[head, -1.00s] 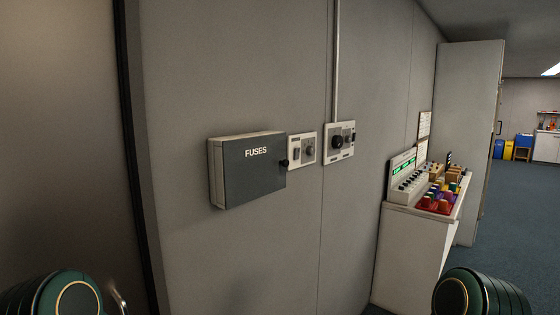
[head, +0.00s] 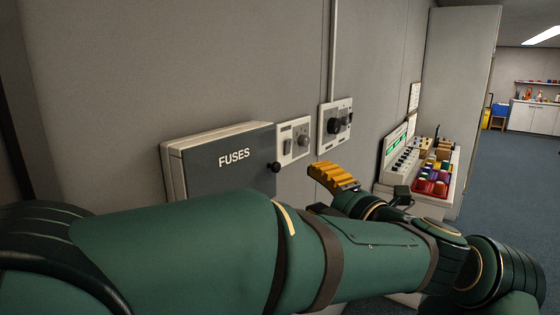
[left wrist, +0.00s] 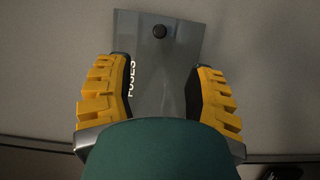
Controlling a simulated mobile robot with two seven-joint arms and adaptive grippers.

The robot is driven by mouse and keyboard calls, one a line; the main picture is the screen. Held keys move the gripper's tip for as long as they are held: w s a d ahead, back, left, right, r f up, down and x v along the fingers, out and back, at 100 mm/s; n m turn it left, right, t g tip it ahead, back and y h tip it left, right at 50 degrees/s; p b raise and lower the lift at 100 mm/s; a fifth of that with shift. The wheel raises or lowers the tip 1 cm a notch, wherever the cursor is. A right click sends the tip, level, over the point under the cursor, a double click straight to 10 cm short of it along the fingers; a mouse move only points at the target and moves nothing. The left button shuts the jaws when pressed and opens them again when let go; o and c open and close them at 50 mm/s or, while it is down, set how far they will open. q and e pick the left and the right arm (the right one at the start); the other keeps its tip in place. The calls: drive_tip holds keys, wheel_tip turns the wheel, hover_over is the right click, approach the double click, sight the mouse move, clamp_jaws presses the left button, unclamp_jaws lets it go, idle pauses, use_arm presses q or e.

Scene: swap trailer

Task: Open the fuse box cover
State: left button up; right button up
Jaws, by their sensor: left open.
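The fuse box (head: 172,176) is a pale box on the wall with a dark grey cover (head: 225,165) lettered FUSES. The cover is shut. A black knob (head: 275,167) sits at its right edge. My left gripper (head: 335,178) has yellow fingers and is just right of the knob in the head view, apart from it. In the left wrist view the gripper (left wrist: 160,78) is open and empty, facing the cover (left wrist: 157,80), with the knob (left wrist: 159,31) beyond the fingertips. My left arm hides the box's lower part in the head view. My right gripper is not in view.
Two wall panels, a switch panel (head: 290,131) and a dial panel (head: 324,146), are fixed right of the box. A pipe (head: 333,45) runs up the wall. A console (head: 450,185) with coloured blocks stands farther right. Open floor (head: 520,180) lies beyond.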

sight(278, 168)
use_arm(q)
drive_tip(key=x, duration=1.3)
drive_tip(key=shift+w+a, duration=0.15)
drive_tip(key=shift+w, duration=0.05)
clamp_jaws()
